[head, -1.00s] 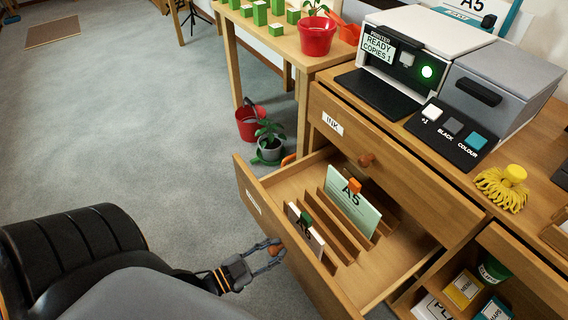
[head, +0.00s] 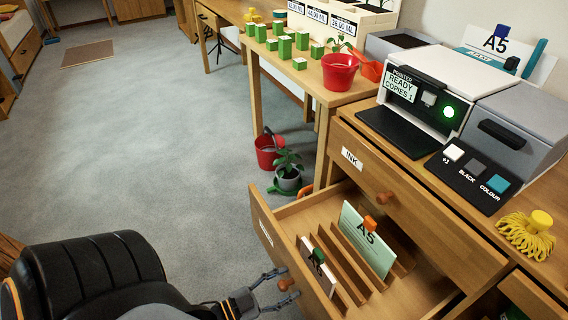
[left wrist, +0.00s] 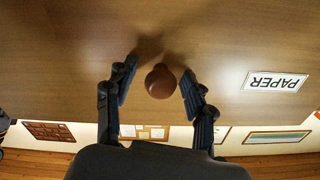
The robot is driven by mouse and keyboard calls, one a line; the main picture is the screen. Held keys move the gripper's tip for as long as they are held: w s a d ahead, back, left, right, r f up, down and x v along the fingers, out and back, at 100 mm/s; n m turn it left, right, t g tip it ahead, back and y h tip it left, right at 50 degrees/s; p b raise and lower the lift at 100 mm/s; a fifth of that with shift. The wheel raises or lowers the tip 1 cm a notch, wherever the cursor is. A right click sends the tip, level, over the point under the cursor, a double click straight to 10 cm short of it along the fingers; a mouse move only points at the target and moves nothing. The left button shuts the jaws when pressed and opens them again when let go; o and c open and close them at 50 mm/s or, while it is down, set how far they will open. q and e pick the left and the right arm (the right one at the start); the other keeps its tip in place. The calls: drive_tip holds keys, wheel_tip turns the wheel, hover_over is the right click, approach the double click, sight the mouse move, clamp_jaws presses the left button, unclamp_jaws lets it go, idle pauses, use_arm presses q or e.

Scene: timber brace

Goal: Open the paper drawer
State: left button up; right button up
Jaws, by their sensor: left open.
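The paper drawer (head: 262,212) is pulled out below the ink drawer in the head view. Its front carries a round brown knob (head: 286,284), and the left wrist view shows the PAPER label (left wrist: 275,81) upside down beside that knob (left wrist: 160,82). Inside the drawer are wooden dividers with a pale green A5 card (head: 366,240) and a white card with a green clip (head: 318,268). My left gripper (head: 283,287) is open, with one finger on each side of the knob. The left wrist view shows gaps between both fingers (left wrist: 157,90) and the knob. My right gripper is out of view.
The ink drawer (head: 400,205) above is shut. A printer (head: 440,80) and yellow tassel (head: 527,235) stand on the cabinet top. Open carpet (head: 150,150) lies to the left.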

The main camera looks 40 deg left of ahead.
use_arm(q)
drive_tip(key=v, duration=1.2)
idle(0.3)
